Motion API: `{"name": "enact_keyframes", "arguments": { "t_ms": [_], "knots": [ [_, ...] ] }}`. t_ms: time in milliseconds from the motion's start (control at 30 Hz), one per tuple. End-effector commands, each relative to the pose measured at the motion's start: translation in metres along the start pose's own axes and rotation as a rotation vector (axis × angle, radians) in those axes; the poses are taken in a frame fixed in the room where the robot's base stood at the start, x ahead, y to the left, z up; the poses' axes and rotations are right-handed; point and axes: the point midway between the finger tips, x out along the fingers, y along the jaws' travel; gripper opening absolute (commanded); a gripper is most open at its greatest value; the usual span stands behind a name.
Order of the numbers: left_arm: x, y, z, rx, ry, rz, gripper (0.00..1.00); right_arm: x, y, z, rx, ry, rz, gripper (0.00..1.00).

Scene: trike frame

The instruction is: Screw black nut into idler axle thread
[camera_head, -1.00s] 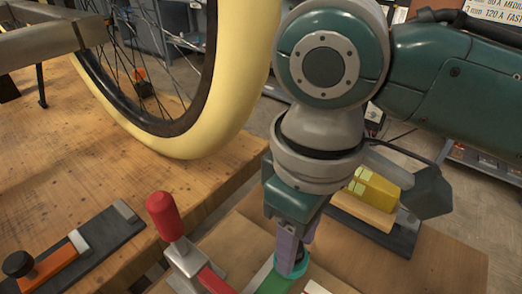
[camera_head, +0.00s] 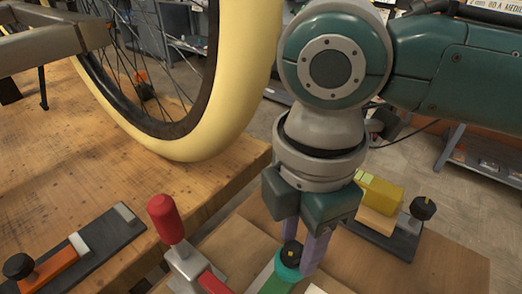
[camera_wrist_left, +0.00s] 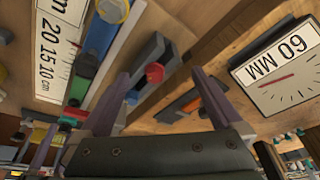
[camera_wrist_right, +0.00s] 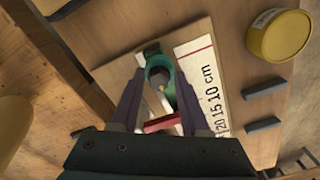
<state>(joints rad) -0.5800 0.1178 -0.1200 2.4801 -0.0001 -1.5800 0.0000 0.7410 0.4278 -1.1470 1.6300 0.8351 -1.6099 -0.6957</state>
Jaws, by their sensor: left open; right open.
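A small black piece with a yellow mark (camera_head: 291,252), which looks like the black nut, sits at the top of a teal round holder (camera_head: 287,270). In the right wrist view the teal holder (camera_wrist_right: 158,64) has a pale tip inside it, perhaps the axle end; its thread is not clear. My right gripper (camera_head: 304,254) points down, its purple fingers apart on either side of the black piece; whether they touch it I cannot tell. It also shows open in its wrist view (camera_wrist_right: 155,90). My left gripper (camera_wrist_left: 158,80) is open and empty, seen only in its own wrist view.
A red-handled clamp (camera_head: 166,218) stands close left of the right gripper. A yellow block (camera_head: 378,190) and a black knob (camera_head: 423,207) sit on a dark fixture behind right. A cream-tyred wheel (camera_head: 215,115) rises at the back. An orange clamp tool (camera_head: 52,265) lies front left.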

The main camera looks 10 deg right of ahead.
Motion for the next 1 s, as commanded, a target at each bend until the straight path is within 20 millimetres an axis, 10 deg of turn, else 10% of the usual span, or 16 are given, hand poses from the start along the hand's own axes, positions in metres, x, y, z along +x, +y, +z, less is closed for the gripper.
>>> {"name": "enact_keyframes", "arguments": {
  "t_ms": [567,1000],
  "knots": [
    [0.0000,-0.0017,0.0004,0.006,-0.001,-0.005,1.00,0.0000,-0.0002,-0.0004,0.032,0.001,0.000,0.00],
    [0.0000,0.0002,0.0000,-0.001,0.000,0.001,1.00,0.0011,-0.0046,-0.0035,0.901,0.002,-0.004,0.00]
  ]
}}
